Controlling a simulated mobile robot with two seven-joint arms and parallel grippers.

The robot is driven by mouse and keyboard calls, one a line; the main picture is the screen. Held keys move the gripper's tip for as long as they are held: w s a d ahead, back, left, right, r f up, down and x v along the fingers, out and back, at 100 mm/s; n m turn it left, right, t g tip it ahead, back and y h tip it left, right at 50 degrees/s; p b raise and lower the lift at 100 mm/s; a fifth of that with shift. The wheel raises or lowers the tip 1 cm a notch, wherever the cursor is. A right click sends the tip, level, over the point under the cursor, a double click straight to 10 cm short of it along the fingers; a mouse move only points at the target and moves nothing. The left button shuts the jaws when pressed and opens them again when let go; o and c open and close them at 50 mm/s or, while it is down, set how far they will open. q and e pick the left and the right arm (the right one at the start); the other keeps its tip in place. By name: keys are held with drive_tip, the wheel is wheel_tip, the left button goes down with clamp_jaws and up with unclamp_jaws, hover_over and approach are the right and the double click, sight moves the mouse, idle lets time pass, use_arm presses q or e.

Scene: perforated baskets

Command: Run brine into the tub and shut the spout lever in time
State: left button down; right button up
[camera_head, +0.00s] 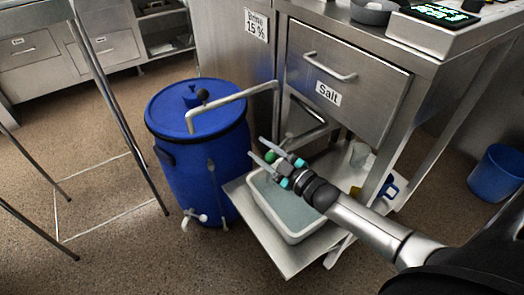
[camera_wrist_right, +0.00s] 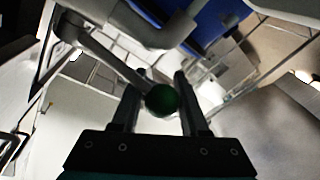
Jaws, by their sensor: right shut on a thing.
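The white tub (camera_head: 263,213) sits on a pulled-out metal shelf below the salt drawer. A pale blue-grey surface that looks like liquid shows inside it. The spout lever's green knob (camera_head: 270,156) is above the tub. My right gripper (camera_head: 259,148) is over the tub, shut on the knob. In the right wrist view the green knob (camera_wrist_right: 162,100) sits between the two fingers, with the lever's grey rod running to the upper left. The spout's mouth is hidden, and I cannot tell whether a stream runs. My left gripper is not in view.
A "Brine 15 %" sign (camera_head: 256,24) hangs behind. A blue bin (camera_head: 497,172) stands at right. Floor at front left is clear.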

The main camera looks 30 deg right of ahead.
drive_tip(key=shift+s+f, duration=0.1)
drive_tip(key=shift+f, duration=0.1)
clamp_jaws()
